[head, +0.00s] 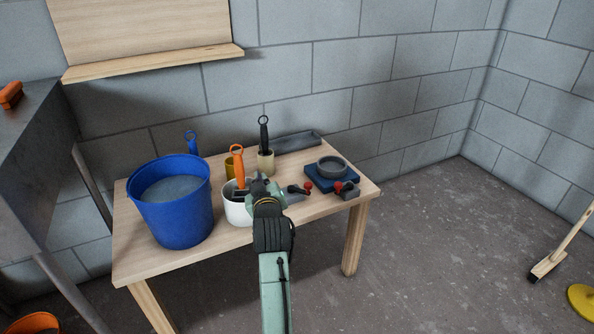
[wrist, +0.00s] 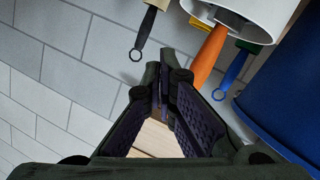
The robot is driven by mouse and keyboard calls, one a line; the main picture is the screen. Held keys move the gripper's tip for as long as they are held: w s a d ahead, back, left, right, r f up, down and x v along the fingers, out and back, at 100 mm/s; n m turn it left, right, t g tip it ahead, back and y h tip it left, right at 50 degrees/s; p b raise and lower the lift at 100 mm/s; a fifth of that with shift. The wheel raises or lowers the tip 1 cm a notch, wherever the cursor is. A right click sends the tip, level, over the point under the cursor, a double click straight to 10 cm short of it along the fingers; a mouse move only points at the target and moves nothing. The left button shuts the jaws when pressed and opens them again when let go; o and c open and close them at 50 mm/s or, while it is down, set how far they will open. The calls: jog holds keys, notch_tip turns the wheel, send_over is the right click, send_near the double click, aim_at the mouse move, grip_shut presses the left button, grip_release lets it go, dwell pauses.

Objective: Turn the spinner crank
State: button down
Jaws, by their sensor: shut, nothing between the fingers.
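A dark piece with a red knob (head: 298,189) shows just right of my gripper, on or over the table. A second dark piece with a red knob (head: 347,190) sits by the front right corner of a blue block, near the table's right edge. I cannot tell for sure which one is the spinner crank. My gripper (head: 263,188) is over the table, in front of the white bucket's right side, and hides part of what lies behind it. In the wrist view my gripper (wrist: 163,75) has its fingertips together with nothing between them; no red knob shows there.
A blue bucket (head: 177,228) stands on the table's left. A white bucket (head: 236,212) with an orange handle (head: 238,163) is beside my gripper. A cup with a black-handled tool (head: 264,134) stands behind. A grey ring (head: 333,166) sits on the blue block (head: 319,181). The table's front right is bare.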

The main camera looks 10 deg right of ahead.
jog(key=s+a+r+t+h+p, duration=0.1)
jog(key=s+a+r+p, duration=0.2)
jog(key=r, duration=0.3)
jog(key=s+d+f+n+g+h, duration=0.1)
jog(key=d+f+n+h, duration=0.2)
jog(key=f, duration=0.4)
jog(key=s+d+f+n+h, duration=0.1)
jog(key=s+d+f+n, duration=0.15)
jog(key=f+n, duration=0.3)
jog(key=x, duration=0.3)
jog(key=p+x, duration=0.1)
jog(key=x, duration=0.7)
jog(key=shift+d+f, duration=0.25)
jog(key=shift+d, duration=0.1)
jog(key=shift+w+d+f+p, duration=0.15)
jog(key=shift+d+p, duration=0.15)
jog(key=shift+d, duration=0.3)
jog(key=shift+w+d+p, duration=0.15)
jog(key=shift+d+p, duration=0.1)
jog(key=shift+d, duration=0.35)
jog(key=shift+w+d+f, duration=0.15)
jog(key=shift+w+d, duration=0.1)
jog(key=shift+d, duration=0.3)
